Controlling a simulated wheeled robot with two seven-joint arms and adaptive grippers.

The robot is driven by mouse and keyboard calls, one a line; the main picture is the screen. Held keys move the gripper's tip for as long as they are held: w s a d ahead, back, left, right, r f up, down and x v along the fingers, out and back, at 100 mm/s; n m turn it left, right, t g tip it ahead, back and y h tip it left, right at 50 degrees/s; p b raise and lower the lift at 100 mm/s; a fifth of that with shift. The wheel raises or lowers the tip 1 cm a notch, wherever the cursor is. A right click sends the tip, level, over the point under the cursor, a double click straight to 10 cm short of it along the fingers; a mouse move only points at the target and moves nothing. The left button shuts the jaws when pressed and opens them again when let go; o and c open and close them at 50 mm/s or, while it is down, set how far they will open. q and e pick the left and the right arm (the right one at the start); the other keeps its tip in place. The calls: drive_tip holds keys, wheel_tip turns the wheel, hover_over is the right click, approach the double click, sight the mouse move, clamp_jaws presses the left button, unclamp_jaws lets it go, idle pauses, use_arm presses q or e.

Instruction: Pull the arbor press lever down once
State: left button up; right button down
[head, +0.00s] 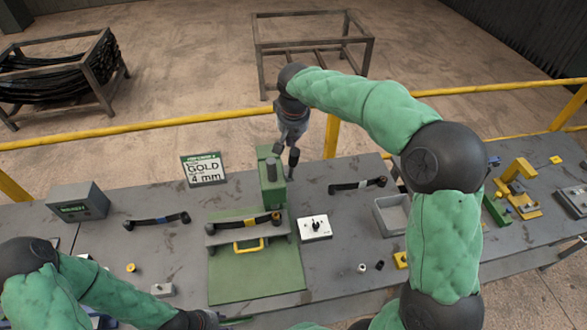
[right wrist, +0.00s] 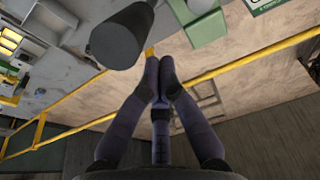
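The green arbor press (head: 272,187) stands at the back middle of the bench, with a dark round cylinder (head: 271,172) on its front. My right gripper (head: 291,160) points down beside the top of the press, on its right. In the right wrist view its two fingertips (right wrist: 160,64) are together, with nothing visible between them. A dark grey cylinder (right wrist: 122,36) and a green block (right wrist: 203,24) show close beyond the fingers. I cannot clearly separate the lever from the gripper. My left gripper (head: 207,318) is at the lower edge, mostly cut off.
A grey tray (head: 392,216) stands further right. A yellow rail (head: 140,126) runs behind.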

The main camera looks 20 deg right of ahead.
sight(294, 148)
drive_tip(key=shift+s, duration=0.1)
idle(0.4)
drive_tip(key=shift+s+a+b, duration=0.2)
drive_tip(key=shift+s+b, duration=0.2)
drive_tip(key=shift+s, duration=0.35)
drive_tip(key=shift+s+a+b, duration=0.2)
drive_tip(key=shift+s+b, duration=0.2)
drive_tip(key=shift+s, duration=0.3)
drive_tip(key=shift+s+a+f+b, duration=0.15)
drive_tip(key=shift+s+f+b, duration=0.35)
drive_tip(key=shift+b, duration=0.2)
drive_tip(key=shift+s+a+f+b, duration=0.2)
drive_tip(key=shift+s+f+b, duration=0.25)
drive_tip(key=shift+s, duration=0.2)
drive_tip(key=shift+s+a+f+b, duration=0.15)
drive_tip(key=shift+s+f+b, duration=0.15)
drive_tip(key=shift+s+b, duration=0.3)
drive_tip(key=shift+s+a+f+b, duration=0.2)
drive_tip(key=shift+s+f+b, duration=0.55)
drive_tip(key=shift+b, duration=0.1)
drive_tip(key=shift+s+a+f+b, duration=0.15)
drive_tip(key=shift+s+f+b, duration=0.6)
drive_tip(key=shift+b, duration=0.1)
drive_tip(key=shift+f, duration=0.1)
